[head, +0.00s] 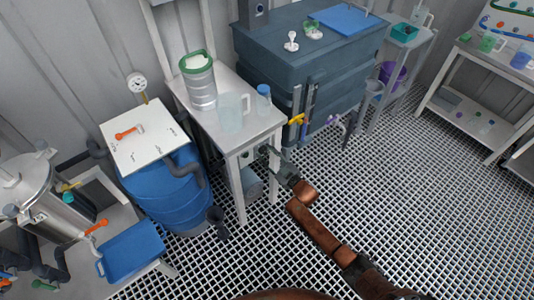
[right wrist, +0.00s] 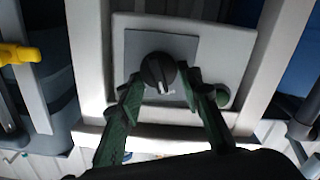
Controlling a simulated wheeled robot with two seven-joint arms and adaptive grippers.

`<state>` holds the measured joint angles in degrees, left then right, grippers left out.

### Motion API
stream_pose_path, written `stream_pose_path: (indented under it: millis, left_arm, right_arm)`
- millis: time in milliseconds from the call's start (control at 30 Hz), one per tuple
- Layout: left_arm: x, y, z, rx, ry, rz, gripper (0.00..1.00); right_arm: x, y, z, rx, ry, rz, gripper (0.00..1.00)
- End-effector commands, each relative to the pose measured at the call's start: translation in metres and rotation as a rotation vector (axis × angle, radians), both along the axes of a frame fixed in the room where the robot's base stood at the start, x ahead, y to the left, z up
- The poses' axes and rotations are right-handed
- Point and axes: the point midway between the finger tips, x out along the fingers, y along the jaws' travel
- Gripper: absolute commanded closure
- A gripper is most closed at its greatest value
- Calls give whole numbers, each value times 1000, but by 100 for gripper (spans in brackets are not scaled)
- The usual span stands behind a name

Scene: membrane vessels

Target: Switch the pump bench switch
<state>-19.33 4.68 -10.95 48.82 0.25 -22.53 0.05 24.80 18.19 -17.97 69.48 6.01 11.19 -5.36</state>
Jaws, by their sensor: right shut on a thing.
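The pump bench switch is a round black knob (right wrist: 158,70) with a pale pointer mark, on a grey plate (right wrist: 205,50) set in a white panel, in the right wrist view. The pointer mark points toward the lower part of the picture. My right gripper (right wrist: 165,88) has its two green fingers on either side of the knob, shut on it. In the head view my right gripper (head: 268,152) reaches to the front of the white bench (head: 240,140), just below its top edge. The knob itself is hard to make out there. My left gripper is not in view.
A green round part (right wrist: 222,97) sits right of the knob, close to a finger. A yellow handle (head: 297,119) on the dark tank (head: 310,60) is near my right gripper. A blue drum (head: 165,195) stands left of the bench. The grated floor at right is clear.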

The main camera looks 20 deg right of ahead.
Motion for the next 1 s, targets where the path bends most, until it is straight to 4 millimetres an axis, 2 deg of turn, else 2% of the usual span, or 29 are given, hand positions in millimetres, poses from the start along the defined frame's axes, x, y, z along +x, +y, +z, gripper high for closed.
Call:
stream_pose_path:
  millis: [333, 867, 900, 1000]
  left_arm:
    - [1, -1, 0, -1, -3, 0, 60]
    - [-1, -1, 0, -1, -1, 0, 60]
    - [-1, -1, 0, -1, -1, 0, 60]
    - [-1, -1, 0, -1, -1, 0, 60]
  right_arm:
    - [0, 0, -1, -135, -48, -1, 91]
    - [0, 1, -1, -161, -58, 0, 91]
    - [0, 1, -1, -161, -58, 0, 66]
    - [0, 1, -1, -160, -57, 0, 60]
